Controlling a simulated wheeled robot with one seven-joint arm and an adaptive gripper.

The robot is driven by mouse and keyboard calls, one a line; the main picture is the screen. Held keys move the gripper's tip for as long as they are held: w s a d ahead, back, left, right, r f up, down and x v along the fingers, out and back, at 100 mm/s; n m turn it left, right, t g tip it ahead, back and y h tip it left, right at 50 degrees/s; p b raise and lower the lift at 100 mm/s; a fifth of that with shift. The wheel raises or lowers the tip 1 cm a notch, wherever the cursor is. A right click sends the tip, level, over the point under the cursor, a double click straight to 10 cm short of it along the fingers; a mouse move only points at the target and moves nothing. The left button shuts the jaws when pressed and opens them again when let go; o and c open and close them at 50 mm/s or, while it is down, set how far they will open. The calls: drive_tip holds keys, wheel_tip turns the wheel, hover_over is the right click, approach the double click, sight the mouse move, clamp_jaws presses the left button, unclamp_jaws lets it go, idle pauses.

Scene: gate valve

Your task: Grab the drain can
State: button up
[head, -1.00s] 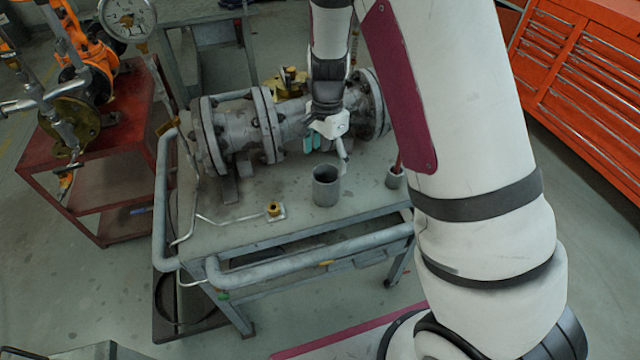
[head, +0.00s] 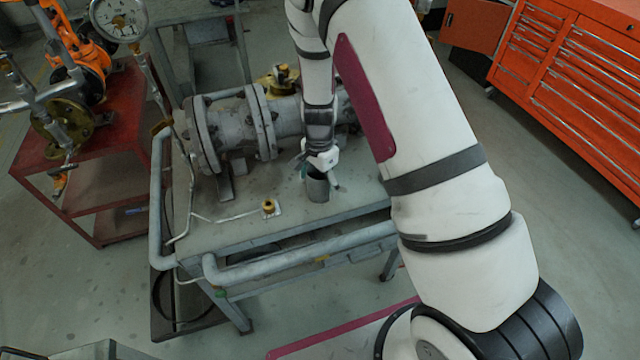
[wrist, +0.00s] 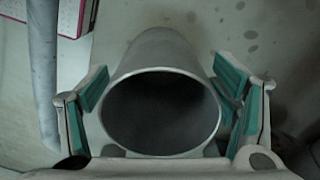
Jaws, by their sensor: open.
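The drain can (head: 317,189) is a grey, open-topped cylinder standing upright on the grey workbench (head: 240,234). In the wrist view the can (wrist: 160,62) fills the middle, with its dark empty-looking mouth facing the camera. My gripper (head: 320,172) is at the can's upper part, coming from above and behind. In the wrist view my gripper (wrist: 168,100) is open, with one teal-padded finger on each side of the can. A gap shows on the left; the right finger is very close to the wall, and I cannot tell if it touches.
A grey flanged gate valve body (head: 235,130) lies behind the can. A small yellow-capped fitting (head: 268,206) sits to its left. A pipe rail (head: 300,256) runs along the bench's front edge. A red cart (head: 100,150) stands left, orange drawers (head: 575,80) right.

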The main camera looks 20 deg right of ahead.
drive_tip(key=c, duration=1.3)
drive_tip(key=shift+c, duration=0.2)
drive_tip(key=shift+r, duration=0.1)
